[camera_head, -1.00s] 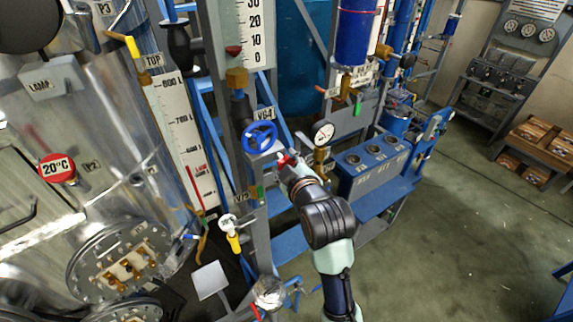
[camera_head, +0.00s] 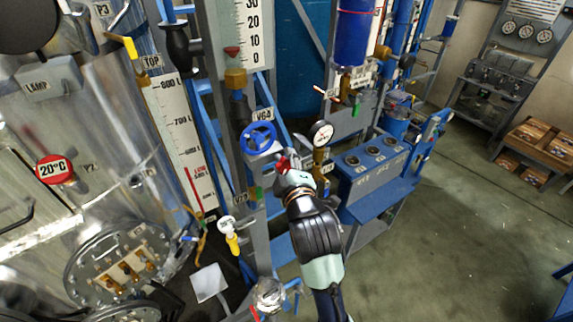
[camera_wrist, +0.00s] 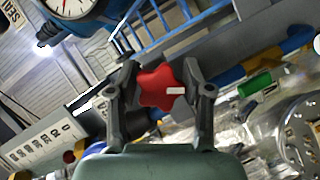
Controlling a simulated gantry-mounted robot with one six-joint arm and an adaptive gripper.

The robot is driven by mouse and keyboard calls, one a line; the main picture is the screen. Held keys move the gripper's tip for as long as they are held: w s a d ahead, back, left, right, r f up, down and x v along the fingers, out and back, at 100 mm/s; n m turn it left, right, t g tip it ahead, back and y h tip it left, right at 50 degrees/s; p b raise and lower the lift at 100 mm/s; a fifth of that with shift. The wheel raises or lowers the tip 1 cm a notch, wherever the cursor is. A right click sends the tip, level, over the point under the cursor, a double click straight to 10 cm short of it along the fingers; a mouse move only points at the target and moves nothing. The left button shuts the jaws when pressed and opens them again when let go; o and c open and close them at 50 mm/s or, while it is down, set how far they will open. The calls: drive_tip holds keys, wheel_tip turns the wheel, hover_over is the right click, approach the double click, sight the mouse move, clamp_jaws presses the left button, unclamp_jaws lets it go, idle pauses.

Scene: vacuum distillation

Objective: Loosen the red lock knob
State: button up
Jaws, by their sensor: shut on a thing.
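The red lock knob (camera_wrist: 160,88) is a star-shaped knob with a small pale mark, and it sits between the two fingers of my gripper (camera_wrist: 157,90) in the wrist view. The fingers are shut on the knob from both sides. In the head view my gripper (camera_head: 284,166) is at the knob, just below the blue handwheel (camera_head: 258,137) tagged V64. Only a bit of red shows there, and the arm hides the rest.
A pressure gauge (camera_head: 321,134) stands close to the right of my gripper. A blue panel box (camera_head: 371,165) is further right. A yellow-handled valve (camera_head: 233,242) is lower left, beside the steel vessel (camera_head: 85,130).

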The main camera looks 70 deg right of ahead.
drive_tip(key=o, duration=1.2)
drive_tip(key=v, duration=1.2)
drive_tip(key=shift+r, duration=0.1)
